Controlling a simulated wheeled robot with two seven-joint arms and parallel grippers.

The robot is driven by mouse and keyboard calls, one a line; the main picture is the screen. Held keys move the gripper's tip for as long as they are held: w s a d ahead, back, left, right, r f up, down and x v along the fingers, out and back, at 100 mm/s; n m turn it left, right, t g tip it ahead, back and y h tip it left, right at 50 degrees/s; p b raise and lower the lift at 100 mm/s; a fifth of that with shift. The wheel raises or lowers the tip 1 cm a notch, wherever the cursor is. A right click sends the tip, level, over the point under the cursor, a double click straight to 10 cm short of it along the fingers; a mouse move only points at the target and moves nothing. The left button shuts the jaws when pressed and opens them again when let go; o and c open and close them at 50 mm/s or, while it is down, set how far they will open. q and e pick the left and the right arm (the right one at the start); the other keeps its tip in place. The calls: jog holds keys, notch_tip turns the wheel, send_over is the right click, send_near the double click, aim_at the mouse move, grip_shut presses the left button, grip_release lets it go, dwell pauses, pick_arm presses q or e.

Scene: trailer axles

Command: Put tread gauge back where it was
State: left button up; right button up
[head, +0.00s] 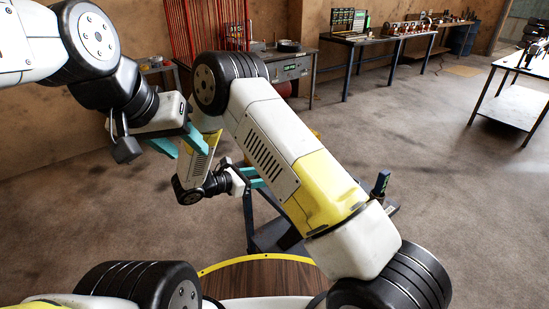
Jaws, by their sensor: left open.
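A small dark blue upright thing (380,184), which may be the tread gauge, stands at the right end of a low dark stand (270,236). It is too small to tell for sure. My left gripper (180,146) is at the upper left with its two teal fingers apart and nothing between them. It is well to the left of the blue thing. My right gripper (254,178) is over the left part of the stand. Its teal fingertips are partly hidden behind my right arm, so its opening and anything in it cannot be judged.
My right arm hides the middle of the stand. A bench with a grey device (291,68) stands at the back wall near red rods (207,25). Further benches (400,37) line the back wall. A white-topped table (510,104) is at the right. The floor between is clear.

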jog(key=s+d+r+m+g+y, duration=0.25)
jog(key=s+d+r+m, duration=0.2)
jog(key=d+r, duration=0.25)
jog(key=s+d+r+m+g+y, duration=0.2)
jog(key=s+d+r+m+g, duration=0.2)
jog(key=d+r+m, duration=0.3)
jog(key=s+d+r+m+t+y, duration=0.1)
jog(key=s+r+m+t+y, duration=0.4)
jog(key=s+r+m+y, duration=0.4)
jog(key=s+r+m, duration=0.3)
jog(key=s+r, duration=0.1)
jog(key=s, duration=0.2)
jog(key=shift+s+r+y, duration=0.35)
jog(key=shift+s, duration=0.05)
